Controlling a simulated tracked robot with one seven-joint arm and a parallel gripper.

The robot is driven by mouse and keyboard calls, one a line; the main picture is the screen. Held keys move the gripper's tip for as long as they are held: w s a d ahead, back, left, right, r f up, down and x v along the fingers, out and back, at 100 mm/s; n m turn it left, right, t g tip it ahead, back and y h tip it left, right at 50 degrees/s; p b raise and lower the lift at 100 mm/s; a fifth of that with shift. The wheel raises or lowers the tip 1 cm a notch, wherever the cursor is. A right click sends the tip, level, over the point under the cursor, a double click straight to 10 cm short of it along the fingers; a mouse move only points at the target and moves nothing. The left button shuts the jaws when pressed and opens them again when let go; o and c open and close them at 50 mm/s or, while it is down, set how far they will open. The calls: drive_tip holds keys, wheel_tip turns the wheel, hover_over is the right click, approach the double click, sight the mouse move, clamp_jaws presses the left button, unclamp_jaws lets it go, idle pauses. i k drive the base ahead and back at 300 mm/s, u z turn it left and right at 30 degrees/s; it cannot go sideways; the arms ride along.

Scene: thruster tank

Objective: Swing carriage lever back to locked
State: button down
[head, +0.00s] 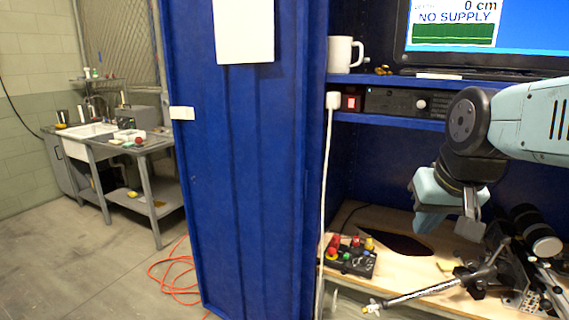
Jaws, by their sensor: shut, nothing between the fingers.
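A long silver bar (425,291), which looks like the carriage lever, reaches from a dark metal mechanism (487,272) on the wooden bench out to the lower left. Its free end is near the bench's front edge. I cannot tell from this view whether it is locked. My gripper (469,228) hangs from the teal and black wrist above the mechanism, pointing down. It is shut and empty, and looks apart from the bar. My wrist and hand cover part of the cabinet behind.
A black control box (349,257) with coloured buttons sits on the bench, left of the bar. A blue cabinet door (255,170) is at left. A mug (341,54) and monitor (490,30) are above. Orange cable (175,270) lies on the floor.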

sight(557, 290)
drive_tip(key=z, duration=0.2)
drive_tip(key=k, duration=0.2)
drive_tip(key=z, duration=1.05)
drive_tip(key=i, duration=0.4)
drive_tip(key=u, duration=0.05)
drive_tip(key=k, duration=0.4)
drive_tip(key=z, duration=0.15)
